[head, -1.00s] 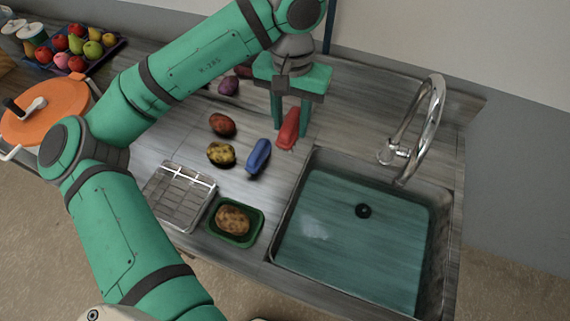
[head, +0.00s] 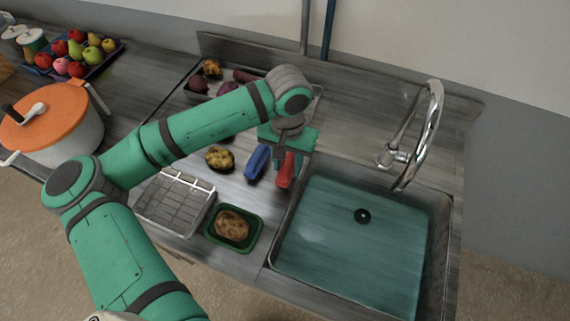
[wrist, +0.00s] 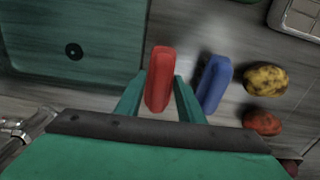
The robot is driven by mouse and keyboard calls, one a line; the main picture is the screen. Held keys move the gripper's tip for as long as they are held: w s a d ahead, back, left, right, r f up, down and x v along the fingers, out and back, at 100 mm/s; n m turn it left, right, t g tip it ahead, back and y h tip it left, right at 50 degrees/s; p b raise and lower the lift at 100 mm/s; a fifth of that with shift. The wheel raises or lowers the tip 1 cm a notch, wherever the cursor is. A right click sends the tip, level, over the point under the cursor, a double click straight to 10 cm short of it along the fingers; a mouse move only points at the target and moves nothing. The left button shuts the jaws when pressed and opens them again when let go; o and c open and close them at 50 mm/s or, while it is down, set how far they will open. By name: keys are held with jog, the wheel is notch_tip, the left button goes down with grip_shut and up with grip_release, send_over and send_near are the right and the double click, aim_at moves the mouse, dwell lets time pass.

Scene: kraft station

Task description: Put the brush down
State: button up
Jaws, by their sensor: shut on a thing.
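The red brush (head: 286,172) is a plain elongated block with rounded ends. My gripper (head: 289,155) is shut on it, pointing down at the left edge of the sink. In the wrist view the red brush (wrist: 159,78) sits between the two green fingers (wrist: 158,92), one on each side. Its underside is hidden, and I cannot tell whether it touches the counter. A similar blue block (head: 258,163) lies on the counter just left of it, apart from it, and shows also in the wrist view (wrist: 213,83).
The water-filled sink (head: 345,245) with its faucet (head: 432,120) is on the right. A yellow-brown potato (head: 220,159) lies left of the blue block. A green tray (head: 208,232) holding a potato and a wire rack (head: 175,203) stand in front.

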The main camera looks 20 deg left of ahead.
aim_at(289, 162)
jog(key=shift+f, duration=0.4)
jog(key=shift+a, duration=0.15)
jog(key=o, duration=0.9)
jog(key=shift+o, duration=0.2)
jog(key=shift+a+f, duration=0.1)
jog(key=shift+f, duration=0.1)
jog(key=r, duration=1)
jog(key=shift+w+d, duration=0.3)
jog(key=shift+d, duration=0.1)
jog(key=shift+s+a+r, duration=0.1)
jog(key=shift+a+r, duration=0.05)
jog(key=shift+r, duration=0.3)
